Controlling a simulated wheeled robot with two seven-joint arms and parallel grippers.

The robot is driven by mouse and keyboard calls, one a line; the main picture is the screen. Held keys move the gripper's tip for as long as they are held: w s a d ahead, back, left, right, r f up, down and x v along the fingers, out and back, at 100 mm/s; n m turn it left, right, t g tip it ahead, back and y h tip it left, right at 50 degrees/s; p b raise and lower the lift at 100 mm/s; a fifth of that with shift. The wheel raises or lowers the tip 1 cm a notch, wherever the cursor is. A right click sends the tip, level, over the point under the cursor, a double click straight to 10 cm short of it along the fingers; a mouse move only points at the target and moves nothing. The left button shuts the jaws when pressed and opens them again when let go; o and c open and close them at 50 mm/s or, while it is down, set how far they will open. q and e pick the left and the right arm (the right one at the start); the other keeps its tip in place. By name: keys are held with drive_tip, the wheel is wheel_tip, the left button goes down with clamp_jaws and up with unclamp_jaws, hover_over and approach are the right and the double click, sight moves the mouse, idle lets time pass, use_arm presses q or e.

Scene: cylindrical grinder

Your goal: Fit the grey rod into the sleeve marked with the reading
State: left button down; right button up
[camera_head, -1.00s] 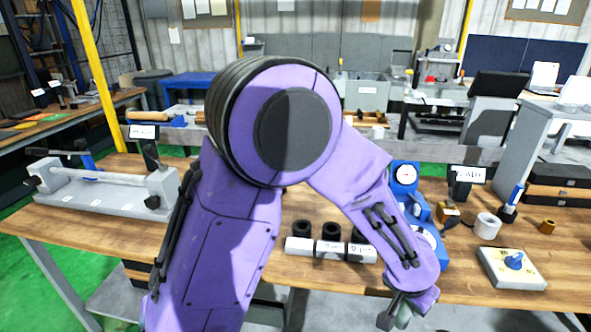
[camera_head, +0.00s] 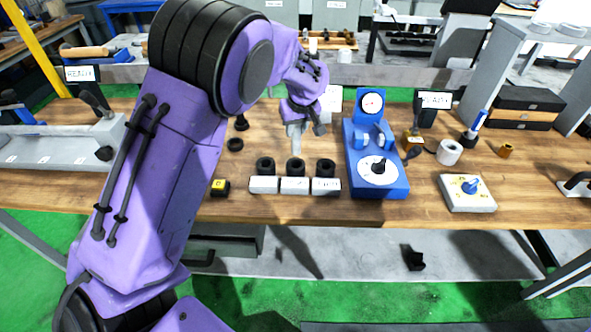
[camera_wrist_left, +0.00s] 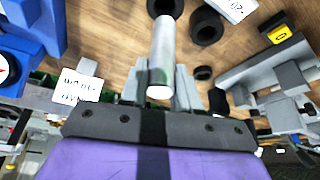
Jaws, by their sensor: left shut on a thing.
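My left gripper (camera_head: 304,124) is above the workbench behind the row of sleeves, and its jaws are shut on the grey rod (camera_head: 295,132). In the left wrist view the rod (camera_wrist_left: 162,58) points away from the jaws, its round end towards the camera. Three black sleeves stand in a row: left (camera_head: 265,166), middle (camera_head: 295,167) and right (camera_head: 326,168), each behind a white label block whose text is too small to read. The blue gauge device (camera_head: 360,178) stands right of them, with a round dial (camera_head: 372,103); its reading is not legible. My right gripper is not in view.
A yellow-marked black block (camera_head: 220,187) lies left of the sleeves, with a loose black ring (camera_head: 235,144) behind it. A white ring (camera_head: 449,152) and a switch plate (camera_head: 467,193) stand to the right. A grey fixture (camera_head: 60,146) occupies the left side.

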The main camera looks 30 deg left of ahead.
sight(296, 151)
use_arm(q)
drive_tip(key=shift+w+a+r, duration=0.1)
drive_tip(key=shift+w+a, duration=0.1)
wheel_tip(296, 151, down, 8)
drive_tip(key=shift+f+p, duration=0.25)
drive_tip(key=shift+p, duration=0.85)
drive_tip(key=shift+f, duration=0.45)
drive_tip(key=c, duration=0.8)
unclamp_jaws()
drive_tip(key=shift+f, duration=0.1)
drive_tip(key=shift+d, duration=0.1)
drive_tip(key=b+v, duration=0.2)
drive_tip(key=v, duration=1)
